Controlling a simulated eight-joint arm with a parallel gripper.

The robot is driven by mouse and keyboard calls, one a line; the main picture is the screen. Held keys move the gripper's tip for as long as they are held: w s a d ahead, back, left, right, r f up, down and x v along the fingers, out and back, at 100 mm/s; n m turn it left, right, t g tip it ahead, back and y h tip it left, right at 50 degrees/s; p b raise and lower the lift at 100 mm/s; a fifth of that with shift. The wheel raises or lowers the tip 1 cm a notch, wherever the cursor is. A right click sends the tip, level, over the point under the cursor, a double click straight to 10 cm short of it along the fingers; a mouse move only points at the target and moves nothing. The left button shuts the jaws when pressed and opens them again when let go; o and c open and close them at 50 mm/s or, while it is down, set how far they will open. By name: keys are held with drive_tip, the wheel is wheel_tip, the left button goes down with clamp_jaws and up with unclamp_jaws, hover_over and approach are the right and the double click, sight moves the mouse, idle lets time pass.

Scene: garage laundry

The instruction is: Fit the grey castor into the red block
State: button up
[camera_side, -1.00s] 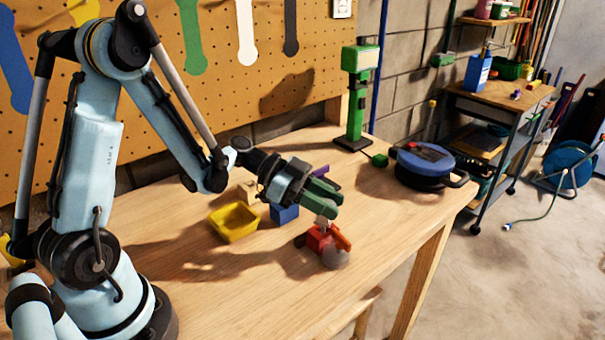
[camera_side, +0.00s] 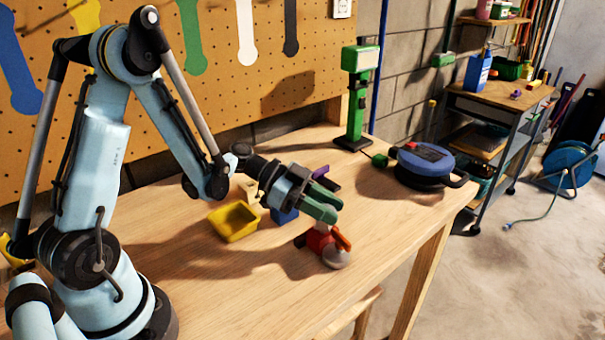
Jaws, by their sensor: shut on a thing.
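The red block (camera_side: 318,241) sits near the front edge of the wooden table. An orange-red part (camera_side: 341,239) projects at its right and a round grey piece (camera_side: 335,259) is at its front. My gripper (camera_side: 329,210), with green fingers, is just above the block, pointing down to the right. It is shut on the grey castor (camera_side: 322,227), of which only a small pale part shows below the fingertips. The castor is over the top of the block; I cannot tell whether it touches or has entered it.
A yellow tray (camera_side: 234,222), a blue block (camera_side: 284,215) and a pale wooden block (camera_side: 248,191) stand behind and left. A purple piece (camera_side: 321,172) lies behind my gripper. A blue-topped round device (camera_side: 425,165) and green stand (camera_side: 356,100) are farther back. Table front left is clear.

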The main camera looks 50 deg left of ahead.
drive_tip(key=shift+f, duration=0.3)
clamp_jaws()
drive_tip(key=o, duration=1.2)
unclamp_jaws()
drive_tip(key=v, duration=1.2)
drive_tip(key=shift+r, duration=0.1)
drive_tip(key=s+d+n+y, duration=0.1)
drive_tip(key=n+y, duration=0.3)
drive_tip(key=s+d+r+n+y, duration=0.1)
drive_tip(key=s+d+n+y, duration=0.1)
drive_tip(key=n+y, duration=0.2)
drive_tip(key=s+d+r+n+y, duration=0.1)
drive_tip(key=d+n+y, duration=0.1)
drive_tip(key=n+y, duration=0.1)
drive_tip(key=shift+s+d+r+n+y, duration=0.1)
drive_tip(key=shift+s+r+n+y, duration=0.1)
drive_tip(key=shift+n+y, duration=0.25)
